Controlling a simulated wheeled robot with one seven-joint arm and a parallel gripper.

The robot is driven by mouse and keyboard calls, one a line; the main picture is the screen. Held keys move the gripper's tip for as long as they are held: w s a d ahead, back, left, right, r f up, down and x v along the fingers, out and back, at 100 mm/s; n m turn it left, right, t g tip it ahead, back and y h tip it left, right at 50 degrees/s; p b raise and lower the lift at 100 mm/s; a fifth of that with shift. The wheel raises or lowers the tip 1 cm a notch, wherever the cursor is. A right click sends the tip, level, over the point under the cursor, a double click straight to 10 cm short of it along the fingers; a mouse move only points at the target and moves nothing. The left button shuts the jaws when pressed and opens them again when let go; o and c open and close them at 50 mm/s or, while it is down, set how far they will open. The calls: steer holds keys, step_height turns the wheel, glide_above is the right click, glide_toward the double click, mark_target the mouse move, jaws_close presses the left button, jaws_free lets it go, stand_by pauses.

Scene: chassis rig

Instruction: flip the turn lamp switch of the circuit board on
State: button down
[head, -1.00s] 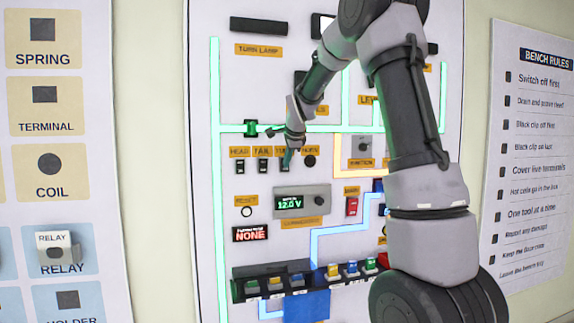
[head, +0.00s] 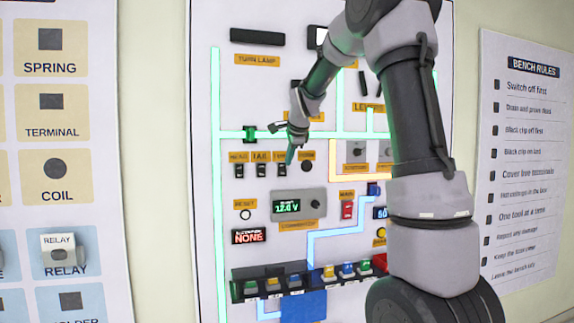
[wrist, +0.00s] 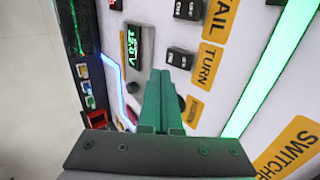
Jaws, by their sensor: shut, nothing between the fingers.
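The turn switch (head: 282,171) is a small black rocker under the yellow TURN label on the white circuit board (head: 232,100). In the wrist view the turn switch (wrist: 181,58) sits beside its TURN label (wrist: 207,65). My gripper (head: 290,157) is shut and empty, its green fingers at the board close to the turn switch, on the HORN side. In the wrist view my gripper (wrist: 160,75) has its tips just beside the switch; I cannot tell whether they touch it. The turn lamp (head: 257,38) is a dark bar at the top left, unlit.
The head switch (head: 239,171) and tail switch (head: 260,170) stand left of the turn switch. The horn button (head: 306,167) is to its right.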

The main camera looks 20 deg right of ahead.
steer(key=v, duration=0.6)
steer(key=shift+s+r, duration=0.25)
steer(key=shift+s, duration=0.05)
